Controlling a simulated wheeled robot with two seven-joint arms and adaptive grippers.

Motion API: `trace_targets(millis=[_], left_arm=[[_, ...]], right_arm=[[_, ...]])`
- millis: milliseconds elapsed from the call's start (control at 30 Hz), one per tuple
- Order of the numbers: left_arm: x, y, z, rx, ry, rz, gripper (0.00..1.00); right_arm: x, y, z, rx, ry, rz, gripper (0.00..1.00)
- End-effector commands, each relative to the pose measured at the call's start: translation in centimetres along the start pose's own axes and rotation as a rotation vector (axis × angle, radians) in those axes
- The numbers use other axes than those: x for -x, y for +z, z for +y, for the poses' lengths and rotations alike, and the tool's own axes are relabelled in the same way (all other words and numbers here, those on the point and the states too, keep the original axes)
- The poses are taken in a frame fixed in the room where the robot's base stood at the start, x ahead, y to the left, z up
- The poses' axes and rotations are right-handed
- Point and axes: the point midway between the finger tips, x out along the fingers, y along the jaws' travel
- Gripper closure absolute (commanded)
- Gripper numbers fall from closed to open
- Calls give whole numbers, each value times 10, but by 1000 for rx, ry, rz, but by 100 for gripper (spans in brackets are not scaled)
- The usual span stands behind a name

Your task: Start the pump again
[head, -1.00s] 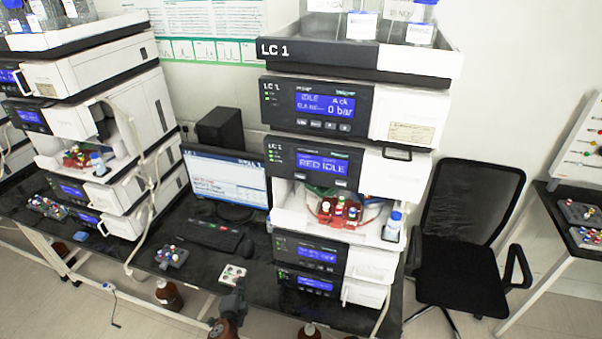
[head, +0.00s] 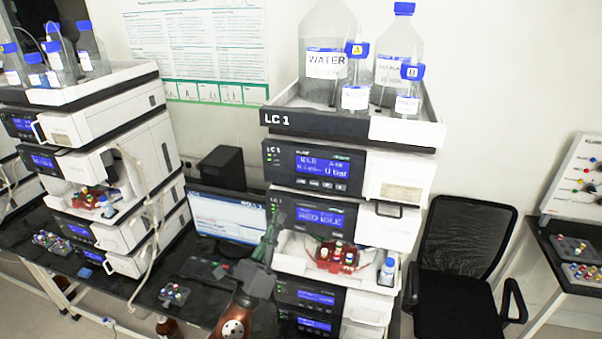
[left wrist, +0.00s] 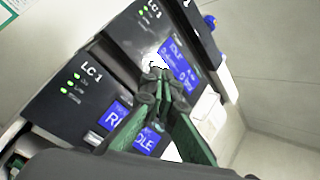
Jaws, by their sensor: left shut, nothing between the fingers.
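The LC 1 stack's pump module (head: 282,158) has a blue screen (head: 323,170) that appears to read IDLE and 0 bar, with a row of small buttons (head: 320,185) under it. Contact cannot be told. My right gripper is not in view.
Bottles, one labelled WATER (head: 326,50), stand in the tray (head: 400,130) on top. An open bay below holds a red vial rack (head: 336,258) and a small bottle (head: 387,270). A monitor (head: 222,218) is left, an office chair (head: 465,240) right.

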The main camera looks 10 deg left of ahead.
Motion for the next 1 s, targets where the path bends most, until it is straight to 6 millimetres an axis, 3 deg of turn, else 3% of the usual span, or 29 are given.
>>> trace_targets(millis=[33, 100, 267, 667, 1000], left_arm=[[-7, 11, -20, -44, -37, -12, 100], [-10, 20, -37, -91, -72, -24, 100], [-13, 28, -56, -149, -112, -39, 100], [-14, 27, -56, -151, -114, -41, 100], [-41, 11, -37, -150, -114, -41, 100]], right_arm=[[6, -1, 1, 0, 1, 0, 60], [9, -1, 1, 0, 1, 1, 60], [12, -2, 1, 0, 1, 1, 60], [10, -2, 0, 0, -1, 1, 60], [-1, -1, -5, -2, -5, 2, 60]])
